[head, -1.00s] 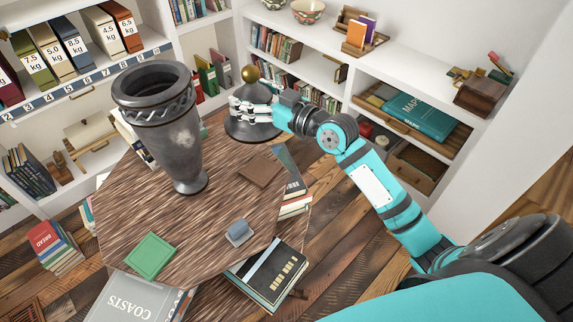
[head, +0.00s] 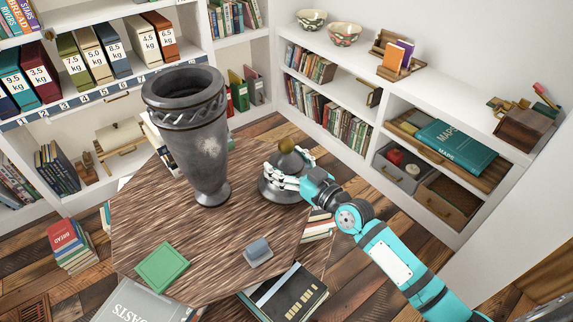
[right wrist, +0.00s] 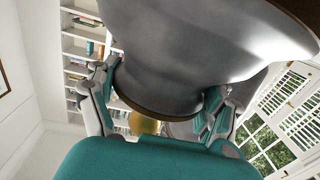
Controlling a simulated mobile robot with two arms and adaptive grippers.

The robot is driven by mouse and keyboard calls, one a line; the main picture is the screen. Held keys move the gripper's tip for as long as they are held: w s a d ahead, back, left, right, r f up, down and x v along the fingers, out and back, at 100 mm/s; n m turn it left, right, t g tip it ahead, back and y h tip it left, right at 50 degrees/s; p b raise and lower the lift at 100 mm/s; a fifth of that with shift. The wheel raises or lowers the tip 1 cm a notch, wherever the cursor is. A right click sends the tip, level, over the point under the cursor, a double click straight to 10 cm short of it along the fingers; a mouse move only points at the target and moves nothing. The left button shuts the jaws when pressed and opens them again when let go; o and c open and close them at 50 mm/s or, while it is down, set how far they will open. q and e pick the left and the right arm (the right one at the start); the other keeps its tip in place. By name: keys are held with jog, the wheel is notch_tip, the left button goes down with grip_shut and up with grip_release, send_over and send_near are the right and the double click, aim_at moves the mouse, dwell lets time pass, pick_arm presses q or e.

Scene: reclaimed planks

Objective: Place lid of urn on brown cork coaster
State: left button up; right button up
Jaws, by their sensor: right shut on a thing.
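The grey urn (head: 205,150) stands upright and uncovered on the round wooden table. Its dark grey lid (head: 280,192) has a gold knob (head: 286,144) on top. My right gripper (head: 274,174) is shut on the lid, with its fingers around the upper part below the knob. In the right wrist view the lid (right wrist: 200,50) fills the top between the fingers. The brown cork coaster cannot be seen now; the lid and hand cover the area where it lay. I cannot tell whether the lid touches anything below. My left gripper is not in view.
A green square coaster (head: 162,267) and a small blue-grey object (head: 258,249) lie on the table's near side. Books (head: 285,293) stick out below the table edge. White shelves stand behind and to the right. The urn is close to the lid's left.

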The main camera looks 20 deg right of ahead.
jog(key=o, duration=1.6)
jog(key=shift+f, duration=0.15)
jog(key=shift+s+d, duration=0.1)
jog(key=shift+s, duration=0.15)
jog(key=b+v, duration=0.1)
jog(key=v, duration=1)
jog(key=shift+s, duration=0.25)
jog(key=shift+d, duration=0.1)
